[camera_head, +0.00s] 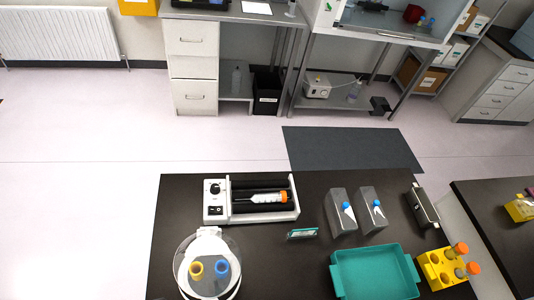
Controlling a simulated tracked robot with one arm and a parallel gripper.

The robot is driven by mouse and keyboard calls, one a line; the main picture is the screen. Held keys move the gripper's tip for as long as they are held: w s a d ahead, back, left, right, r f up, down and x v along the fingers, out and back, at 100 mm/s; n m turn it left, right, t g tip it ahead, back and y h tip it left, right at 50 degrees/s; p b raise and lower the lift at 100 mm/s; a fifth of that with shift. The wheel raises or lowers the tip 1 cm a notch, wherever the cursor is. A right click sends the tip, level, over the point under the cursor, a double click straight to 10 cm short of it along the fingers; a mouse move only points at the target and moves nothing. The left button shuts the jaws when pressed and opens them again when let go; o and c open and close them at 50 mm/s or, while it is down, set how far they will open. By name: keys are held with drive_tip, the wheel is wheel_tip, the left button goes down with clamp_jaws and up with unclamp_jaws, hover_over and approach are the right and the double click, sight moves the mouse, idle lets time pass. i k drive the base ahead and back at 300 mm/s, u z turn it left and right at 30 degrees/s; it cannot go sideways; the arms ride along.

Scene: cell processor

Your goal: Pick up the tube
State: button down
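A clear tube with an orange cap (265,197) lies on its side on the black rollers of a white roller device (217,214) on the dark table. The cap points right. More orange-capped tubes (460,249) stand in a yellow rack (433,272) at the table's right. The frames do not single out one tube. My gripper does not show in this view, so its place relative to the tubes cannot be seen.
On the dark table (172,212) are a round white device (205,242) with yellow and blue inserts, a teal tray (376,254), two blue-capped flasks (341,222) and a small dark device (422,207). Another table (482,211) stands at right. Pale floor (140,120) lies open beyond.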

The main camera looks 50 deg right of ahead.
sight(265, 198)
drive_tip(key=z, duration=0.05)
drive_tip(key=k, duration=2)
drive_tip(key=z, duration=0.65)
drive_tip(key=i, duration=1.05)
drive_tip(key=u, duration=0.1)
